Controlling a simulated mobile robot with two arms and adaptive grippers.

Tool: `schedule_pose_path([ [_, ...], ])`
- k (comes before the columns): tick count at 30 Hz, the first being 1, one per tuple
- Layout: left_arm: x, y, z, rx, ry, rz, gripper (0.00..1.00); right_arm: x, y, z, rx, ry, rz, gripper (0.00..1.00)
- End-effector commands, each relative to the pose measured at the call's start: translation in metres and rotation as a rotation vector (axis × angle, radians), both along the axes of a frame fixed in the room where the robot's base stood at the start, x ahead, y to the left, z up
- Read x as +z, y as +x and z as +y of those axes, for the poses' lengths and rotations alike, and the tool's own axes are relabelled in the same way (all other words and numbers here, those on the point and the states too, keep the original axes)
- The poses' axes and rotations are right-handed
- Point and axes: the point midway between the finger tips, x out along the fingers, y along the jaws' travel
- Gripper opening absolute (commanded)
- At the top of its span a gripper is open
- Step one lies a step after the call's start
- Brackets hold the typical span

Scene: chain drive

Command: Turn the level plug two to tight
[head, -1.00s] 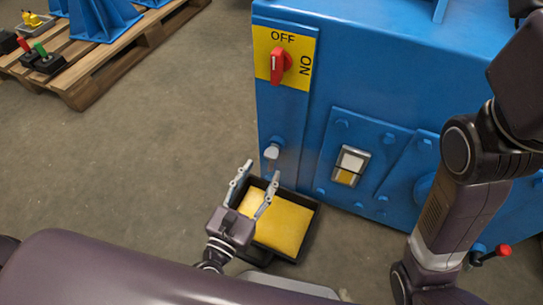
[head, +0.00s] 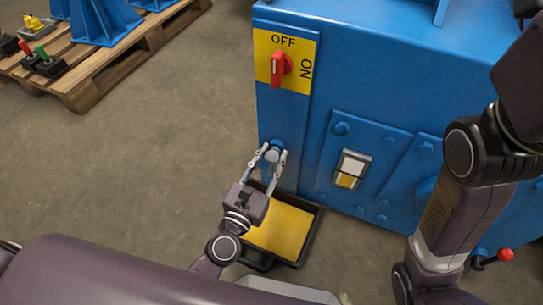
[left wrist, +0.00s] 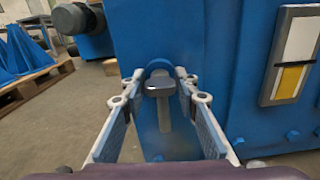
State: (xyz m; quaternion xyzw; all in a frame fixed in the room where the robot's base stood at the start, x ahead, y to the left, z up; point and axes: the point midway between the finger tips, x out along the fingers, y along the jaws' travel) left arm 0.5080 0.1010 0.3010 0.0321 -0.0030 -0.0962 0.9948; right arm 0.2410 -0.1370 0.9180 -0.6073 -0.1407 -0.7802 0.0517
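The level plug (left wrist: 160,86) is a grey plug with a bar head and a stem hanging below it, on the front of the blue housing. In the head view the plug (head: 272,154) is low on the housing's left part, partly hidden by the fingers. My left gripper (head: 274,150) reaches up to it. In the left wrist view its fingers (left wrist: 160,76) stand on both sides of the plug's head, with a small gap visible, so it looks open around the plug. My right arm shows at the right; its gripper is out of view.
A sight window (head: 351,169), white above and yellow below, is right of the plug. A black tray (head: 315,226) with yellow liquid sits below. A red switch (head: 278,68) between OFF and ON labels is above. A pallet (head: 95,85) stands back left.

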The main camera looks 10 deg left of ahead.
Motion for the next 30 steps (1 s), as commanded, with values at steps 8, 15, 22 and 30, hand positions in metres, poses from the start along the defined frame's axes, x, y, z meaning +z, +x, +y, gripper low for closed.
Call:
schedule_pose_path([
  [8,0.000,0.000,0.000,0.000,0.000,0.000,0.01,0.000,0.000,0.000,0.000,0.000,0.000,0.40],
  [15,0.001,0.000,0.000,-0.001,0.035,-0.007,0.01,0.002,0.000,0.000,0.001,0.001,-0.002,0.40],
  [22,0.002,0.000,0.000,0.000,0.159,-0.030,0.01,0.004,0.004,-0.001,0.003,0.005,0.014,0.40],
  [30,0.003,0.000,-0.001,-0.002,0.399,-0.078,0.01,-0.005,0.025,-0.002,0.001,0.001,0.082,0.40],
])
